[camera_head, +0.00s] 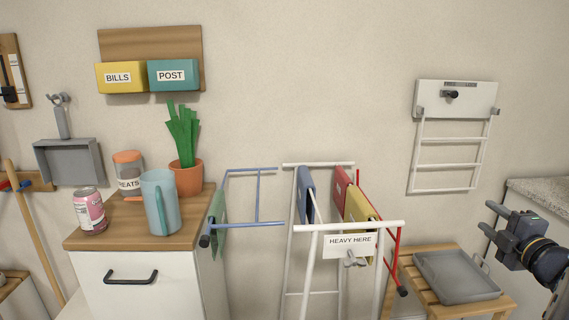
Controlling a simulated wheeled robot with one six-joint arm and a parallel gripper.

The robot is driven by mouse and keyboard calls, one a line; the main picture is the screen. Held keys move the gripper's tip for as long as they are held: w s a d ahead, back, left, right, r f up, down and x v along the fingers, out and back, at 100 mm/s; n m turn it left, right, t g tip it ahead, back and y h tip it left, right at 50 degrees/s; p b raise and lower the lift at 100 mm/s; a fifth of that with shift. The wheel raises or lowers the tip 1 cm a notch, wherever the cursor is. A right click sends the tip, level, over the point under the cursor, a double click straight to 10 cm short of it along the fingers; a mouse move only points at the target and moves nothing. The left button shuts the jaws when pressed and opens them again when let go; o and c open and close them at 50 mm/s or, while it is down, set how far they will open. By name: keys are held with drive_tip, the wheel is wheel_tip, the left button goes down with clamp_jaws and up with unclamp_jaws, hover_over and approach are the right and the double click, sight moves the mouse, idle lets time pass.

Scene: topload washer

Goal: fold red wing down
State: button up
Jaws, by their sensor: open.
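A white drying rack (365,226) stands at the middle, with a blue wing (257,200) spread out to the left, roughly level. The red wing (395,258) is on the rack's right side. It looks steep and close to the rack, with a dark end cap at its low front corner; its exact angle is hard to tell. My gripper (488,217) is at the right edge, open and empty, its fingers pointing left. It is apart from the red wing, with a clear gap between.
Blue, red and yellow cloths (357,208) hang on the rack; a green cloth hangs by the blue wing. A "HEAVY HERE" sign (350,246) is at the front. A wooden stand (440,302) with a grey tray (457,290) stands close right of the red wing. A cabinet (140,285) is left.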

drive_tip(key=s, duration=0.7)
drive_tip(key=w, duration=1.1)
drive_tip(key=a+f+m+p, duration=0.1)
drive_tip(key=a+f+m, duration=0.4)
drive_tip(key=f+m, duration=0.2)
drive_tip(key=a+f+m+p, duration=0.1)
drive_tip(key=a+f+m, duration=0.5)
drive_tip(key=f, duration=0.6)
drive_tip(key=shift+s+f+m, duration=0.25)
drive_tip(key=shift+s+m, duration=0.05)
drive_tip(key=shift+m, duration=0.8)
drive_tip(key=shift+r, duration=0.1)
